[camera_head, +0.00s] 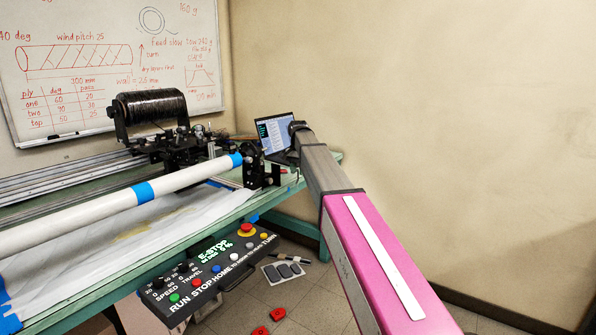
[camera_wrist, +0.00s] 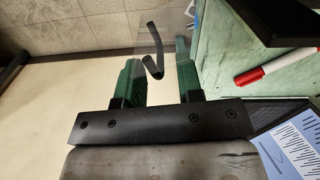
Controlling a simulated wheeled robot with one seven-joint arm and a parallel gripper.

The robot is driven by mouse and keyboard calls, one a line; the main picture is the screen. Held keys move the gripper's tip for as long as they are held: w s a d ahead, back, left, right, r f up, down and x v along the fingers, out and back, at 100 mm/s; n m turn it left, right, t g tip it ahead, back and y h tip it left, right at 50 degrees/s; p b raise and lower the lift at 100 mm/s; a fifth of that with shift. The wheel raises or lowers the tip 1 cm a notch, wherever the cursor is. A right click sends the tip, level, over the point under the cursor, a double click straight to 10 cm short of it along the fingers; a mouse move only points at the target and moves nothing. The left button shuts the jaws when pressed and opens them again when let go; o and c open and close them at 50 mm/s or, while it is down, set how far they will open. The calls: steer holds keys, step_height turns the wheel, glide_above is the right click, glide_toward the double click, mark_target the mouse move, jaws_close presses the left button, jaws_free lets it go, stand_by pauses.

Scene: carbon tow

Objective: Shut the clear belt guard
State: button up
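The clear belt guard (camera_wrist: 172,22) shows faintly in the wrist view as a see-through panel in front of my gripper. A bent black bar (camera_wrist: 153,48), which looks like its handle, lies ahead of and partly between the fingertips. My gripper (camera_wrist: 156,75) has two green fingers spread apart, with no grip on the bar. I cannot tell whether a finger touches the panel. In the head view my arm reaches toward the far right end of the bench; its tip is hidden there, and I cannot make out the guard.
The green bench (camera_head: 225,208) carries a white tube (camera_head: 110,205), a black spool (camera_head: 150,106) and a laptop (camera_head: 273,132). A control panel (camera_head: 210,268) hangs at its front. A red marker (camera_wrist: 262,72) lies right of my gripper. Red items (camera_head: 270,322) lie on the floor.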

mark_target(297, 172)
jaws_close()
steer(key=shift+s, duration=0.1)
steer(key=s+m, duration=0.2)
steer(key=m, duration=0.1)
steer(key=s+m, duration=0.1)
steer(key=m, duration=0.1)
steer(key=shift+a+r, duration=0.1)
steer(key=shift+a, duration=0.25)
steer(key=m, duration=0.1)
steer(key=s+a+m, duration=0.1)
steer(key=m, duration=0.1)
steer(key=s+m, duration=0.1)
steer(key=shift+s+a+m, duration=0.15)
steer(key=shift+a+m, duration=0.25)
steer(key=shift+s+a+m, duration=0.3)
steer(key=shift+a+m, duration=0.2)
steer(key=shift+m, duration=0.5)
steer(key=shift+s+a+m, duration=0.3)
steer(key=shift+a+m, duration=0.2)
steer(key=shift+m, duration=0.5)
